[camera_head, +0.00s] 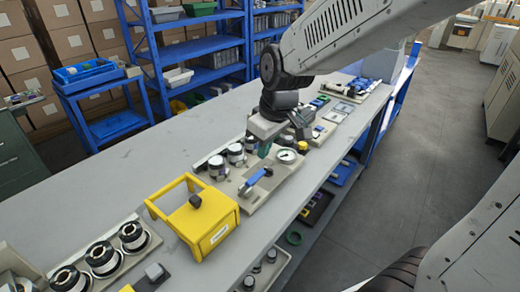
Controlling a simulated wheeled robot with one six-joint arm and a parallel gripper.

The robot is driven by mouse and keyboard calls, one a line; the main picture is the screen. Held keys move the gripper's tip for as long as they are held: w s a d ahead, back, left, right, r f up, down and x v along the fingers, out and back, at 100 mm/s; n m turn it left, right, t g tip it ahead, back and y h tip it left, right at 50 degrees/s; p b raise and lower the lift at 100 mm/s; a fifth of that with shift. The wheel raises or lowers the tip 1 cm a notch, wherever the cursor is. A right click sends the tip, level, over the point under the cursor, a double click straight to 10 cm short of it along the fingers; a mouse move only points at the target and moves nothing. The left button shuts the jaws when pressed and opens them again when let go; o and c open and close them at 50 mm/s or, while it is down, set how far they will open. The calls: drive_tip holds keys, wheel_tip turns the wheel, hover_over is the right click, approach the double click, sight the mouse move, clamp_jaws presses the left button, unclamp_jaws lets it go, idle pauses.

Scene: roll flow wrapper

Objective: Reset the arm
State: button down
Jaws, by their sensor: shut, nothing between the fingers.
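My arm reaches in from the upper right and bends down over the grey workbench (120,178). My gripper (264,149) points downward above a beige panel (268,202) with a blue-handled valve (257,178) and a round white-faced gauge (287,156). It is shut with nothing held. Its fingertips are small in the view, and I cannot tell how far above the panel they are. Dark round knobs or cylinders (236,154) stand just left of the gripper.
A yellow open-framed box (213,238) sits nearer on the bench. Three black-ringed rolls (103,258) stand on a tray at lower left. More small parts (345,107) lie beyond my gripper. Blue shelves (205,76) stand behind. The bench's left part is clear.

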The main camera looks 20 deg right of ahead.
idle(0.4)
drive_tip(key=s+d+r+m, duration=0.2)
drive_tip(key=s, duration=0.5)
drive_tip(key=s+d+r+m+h, duration=0.1)
drive_tip(key=s+d+r+m, duration=0.1)
drive_tip(key=s, duration=0.4)
drive_tip(key=s+d+r+m+g, duration=0.1)
drive_tip(key=s+d+r+m, duration=0.1)
drive_tip(key=s, duration=0.5)
drive_tip(key=shift+s+d+r, duration=0.2)
drive_tip(key=shift+s+d, duration=0.15)
drive_tip(key=shift+d, duration=0.45)
idle(2.0)
